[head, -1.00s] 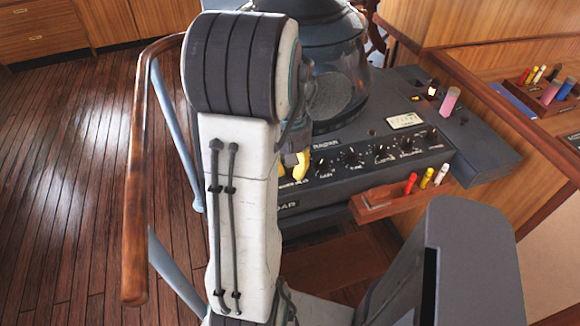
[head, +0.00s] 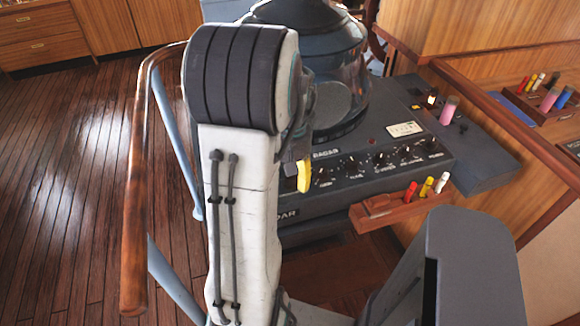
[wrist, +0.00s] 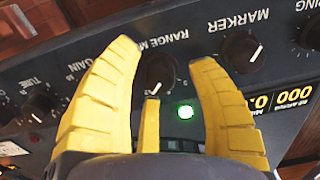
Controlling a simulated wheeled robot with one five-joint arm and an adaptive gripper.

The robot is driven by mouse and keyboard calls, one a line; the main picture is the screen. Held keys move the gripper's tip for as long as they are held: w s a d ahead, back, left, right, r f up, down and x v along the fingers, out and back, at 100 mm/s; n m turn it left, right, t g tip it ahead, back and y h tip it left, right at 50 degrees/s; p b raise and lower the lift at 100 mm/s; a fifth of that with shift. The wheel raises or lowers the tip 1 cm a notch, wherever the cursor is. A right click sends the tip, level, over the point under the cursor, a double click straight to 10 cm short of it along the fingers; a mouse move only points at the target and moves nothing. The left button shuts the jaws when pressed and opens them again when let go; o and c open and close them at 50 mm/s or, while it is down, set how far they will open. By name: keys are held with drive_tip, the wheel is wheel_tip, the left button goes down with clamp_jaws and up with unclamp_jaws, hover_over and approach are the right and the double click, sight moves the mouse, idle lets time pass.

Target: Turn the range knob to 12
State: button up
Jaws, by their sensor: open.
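The range knob (wrist: 160,72) is a dark round knob with a white pointer line, under the partly covered label "RANGE M..." in the wrist view. Its pointer is toward the bottom of that picture; most of its scale is hidden or too small to read. My gripper (wrist: 168,80) is open, with one yellow finger on each side of the knob. I cannot tell whether a finger touches it. In the head view my gripper (head: 304,177) is at the left part of the radar panel (head: 400,172), mostly behind my arm, and the range knob is hidden.
A lit green lamp (wrist: 185,112) is just below the range knob. A wooden tray (head: 385,210) with markers juts out in front of the console.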

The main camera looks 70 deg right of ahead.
wheel_tip(320, 180, up, 12)
idle(0.6)
drive_tip(key=shift+f, duration=0.1)
idle(0.6)
